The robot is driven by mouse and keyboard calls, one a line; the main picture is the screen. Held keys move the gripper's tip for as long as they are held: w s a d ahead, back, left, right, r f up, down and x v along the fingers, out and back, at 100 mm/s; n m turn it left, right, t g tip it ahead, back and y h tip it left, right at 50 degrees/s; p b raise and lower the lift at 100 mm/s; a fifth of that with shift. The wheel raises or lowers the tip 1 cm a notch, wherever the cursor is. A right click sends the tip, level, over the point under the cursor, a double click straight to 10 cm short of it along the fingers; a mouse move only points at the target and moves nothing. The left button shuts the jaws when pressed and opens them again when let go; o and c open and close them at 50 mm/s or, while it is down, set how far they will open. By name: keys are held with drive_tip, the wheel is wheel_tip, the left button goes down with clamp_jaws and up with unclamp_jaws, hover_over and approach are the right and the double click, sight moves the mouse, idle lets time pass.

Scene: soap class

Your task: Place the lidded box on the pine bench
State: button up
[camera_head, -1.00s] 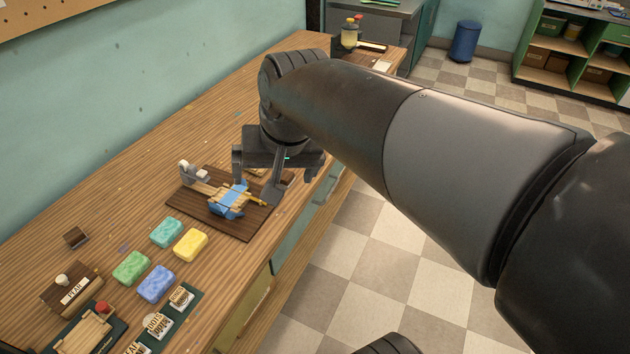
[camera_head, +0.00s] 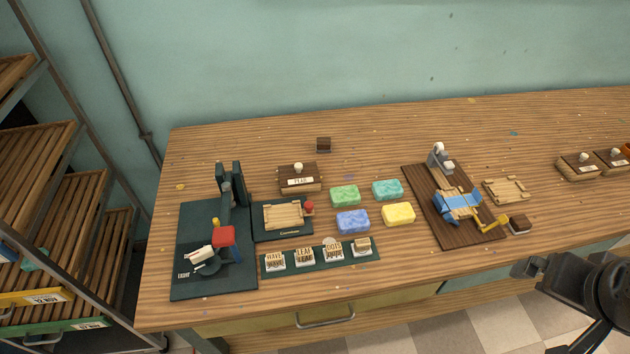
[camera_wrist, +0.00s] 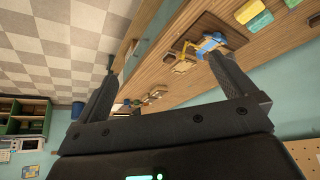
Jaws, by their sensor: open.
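A brown lidded box (camera_head: 300,180) with a pale knob and a white label stands at the back of the wood-topped bench (camera_head: 400,120), left of the coloured soaps. Two more knobbed lidded boxes (camera_head: 577,167) stand at the bench's right end; I cannot tell which box the task means. My gripper (camera_head: 545,272) is at the lower right, in front of the bench's front edge and apart from every box. In the wrist view its two fingers (camera_wrist: 160,75) are spread with nothing between them.
A dark board with a blue-topped device (camera_head: 458,205) and a flat wooden tray (camera_head: 506,190) lie right of the soaps (camera_head: 352,221). A green press (camera_head: 215,250), a tray and stamps (camera_head: 333,250) fill the left. The back strip is mostly clear. A rack (camera_head: 40,180) stands left.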

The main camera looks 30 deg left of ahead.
drive_tip(key=w+a+f+m+g+y, duration=0.2)
drive_tip(key=w+a+g, duration=0.1)
drive_tip(key=w+a, duration=0.7)
drive_tip(key=w+a+f+m+g+y, duration=0.1)
drive_tip(key=w+a+g+y, duration=0.15)
drive_tip(key=w+a, duration=0.8)
drive_tip(key=m+g+y, duration=0.5)
drive_tip(key=m+g, duration=0.1)
drive_tip(key=g, duration=0.4)
approach(312, 172)
drive_tip(key=shift+s+a+r+t, duration=0.1)
drive_tip(key=shift+s+r+t, duration=0.15)
drive_tip(key=shift+s, duration=0.35)
drive_tip(key=shift+a+f, duration=0.4)
drive_tip(key=shift+f, duration=0.1)
drive_tip(key=x, duration=1)
drive_tip(key=shift+s+a+f, duration=0.1)
drive_tip(key=shift+s+a, duration=0.15)
drive_tip(key=shift+s, duration=0.1)
drive_tip(key=shift+c, duration=0.6)
